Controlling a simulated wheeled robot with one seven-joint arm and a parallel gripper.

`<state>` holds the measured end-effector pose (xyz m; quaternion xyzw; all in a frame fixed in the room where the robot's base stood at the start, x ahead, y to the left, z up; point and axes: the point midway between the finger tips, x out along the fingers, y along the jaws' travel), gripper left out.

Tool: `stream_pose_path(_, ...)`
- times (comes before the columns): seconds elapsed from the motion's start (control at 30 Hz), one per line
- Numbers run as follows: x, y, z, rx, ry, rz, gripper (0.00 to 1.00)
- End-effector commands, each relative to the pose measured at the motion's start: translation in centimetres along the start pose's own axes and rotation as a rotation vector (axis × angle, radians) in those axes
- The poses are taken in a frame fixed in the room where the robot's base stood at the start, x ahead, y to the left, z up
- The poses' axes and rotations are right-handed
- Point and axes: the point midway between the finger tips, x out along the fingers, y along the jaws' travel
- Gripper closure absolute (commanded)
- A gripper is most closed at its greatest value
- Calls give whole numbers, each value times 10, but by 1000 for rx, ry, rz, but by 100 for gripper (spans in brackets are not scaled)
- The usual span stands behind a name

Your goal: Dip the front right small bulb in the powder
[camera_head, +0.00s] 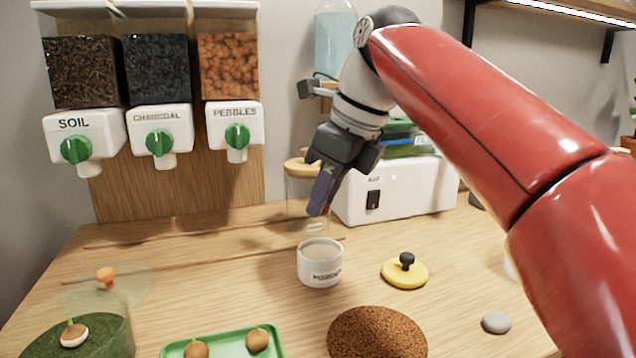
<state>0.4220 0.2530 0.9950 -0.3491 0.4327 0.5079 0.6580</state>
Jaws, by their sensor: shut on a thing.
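My gripper (325,188) is above and slightly behind the white powder cup (320,276), pointing down and tilted. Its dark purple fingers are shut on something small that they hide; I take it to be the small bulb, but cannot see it. The cup stands open on the table, with pale powder inside and a label on its front. Two small brown bulbs show at the bottom edge, a left one (196,349) and a right one (257,341), on the green tray (225,334). The tray's front is out of view.
A yellow lid (408,274) with a black knob lies right of the cup. A brown mound (377,335) and grey stone (496,322) are in front. A clear jar (306,205) and white box (405,190) stand behind. A mossy terrarium (75,340) is front left.

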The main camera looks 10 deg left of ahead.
Motion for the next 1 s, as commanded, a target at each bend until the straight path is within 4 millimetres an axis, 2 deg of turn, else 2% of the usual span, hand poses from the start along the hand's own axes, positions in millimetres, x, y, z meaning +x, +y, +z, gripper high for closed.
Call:
stream_pose_path(0.3, 34, 1, -15, 3, 0, 0, 98)
stream_pose_path(0.5, 47, 1, -21, 2, 0, 0, 98)
stream_pose_path(1.0, 50, 1, -22, 1, -1, 0, 98)
